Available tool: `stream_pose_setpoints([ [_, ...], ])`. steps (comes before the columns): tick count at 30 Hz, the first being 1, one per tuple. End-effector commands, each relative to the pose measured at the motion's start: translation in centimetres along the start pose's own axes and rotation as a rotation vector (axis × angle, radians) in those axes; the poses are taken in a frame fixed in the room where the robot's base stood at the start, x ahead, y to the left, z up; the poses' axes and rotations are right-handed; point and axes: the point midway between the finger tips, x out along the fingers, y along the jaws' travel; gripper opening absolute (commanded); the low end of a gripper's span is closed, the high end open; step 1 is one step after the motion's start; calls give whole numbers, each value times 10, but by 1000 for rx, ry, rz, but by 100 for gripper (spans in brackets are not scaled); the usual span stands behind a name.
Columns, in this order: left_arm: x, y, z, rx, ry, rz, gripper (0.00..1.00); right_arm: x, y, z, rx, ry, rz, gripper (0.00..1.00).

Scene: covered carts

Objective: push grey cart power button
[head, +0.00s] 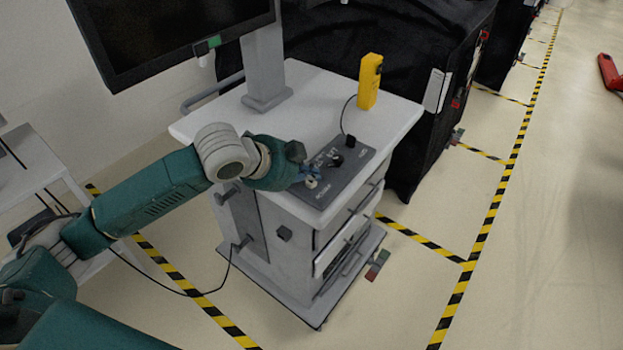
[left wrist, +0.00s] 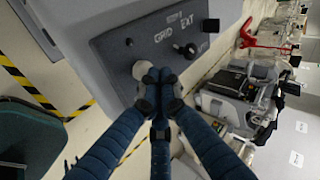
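The grey cart (head: 283,215) stands in the middle of the head view with a dark control panel (head: 349,175) on its top. The panel also fills the upper middle of the left wrist view (left wrist: 112,42), with "GRID" and "EXT" lettering. A pale round button (left wrist: 141,68) sits at the panel's near end. My left gripper (left wrist: 156,78) has its blue fingertips together, right at this button and partly covering it. I cannot tell whether they touch it. In the head view the left gripper (head: 308,174) is over the panel's near left part. My right gripper is not in view.
A black knob (head: 337,160) and a black block (head: 350,141) are farther along the panel. A monitor (head: 160,30) hangs at upper left. A black covered cart (head: 425,120) stands close behind. Open floor lies right.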

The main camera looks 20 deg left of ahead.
Motion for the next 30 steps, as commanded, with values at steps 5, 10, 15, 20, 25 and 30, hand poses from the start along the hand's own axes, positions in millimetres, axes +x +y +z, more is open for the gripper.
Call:
stream_pose_setpoints([
  [5, 0, 0, 0, 0, 0, 0, 0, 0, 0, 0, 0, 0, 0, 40],
  [10, 0, 0, 0, 0, 0, 0, 0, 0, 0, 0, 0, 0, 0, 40],
  [15, 4, 4, 1, 0, 0, 1, 0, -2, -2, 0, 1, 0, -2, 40],
  [20, 6, 7, 3, 0, -1, 2, 0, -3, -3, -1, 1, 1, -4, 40],
  [25, 7, 7, 3, 0, -1, 3, 0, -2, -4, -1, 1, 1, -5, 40],
  [30, 6, 7, 3, -1, -2, 4, 0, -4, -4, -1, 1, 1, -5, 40],
])
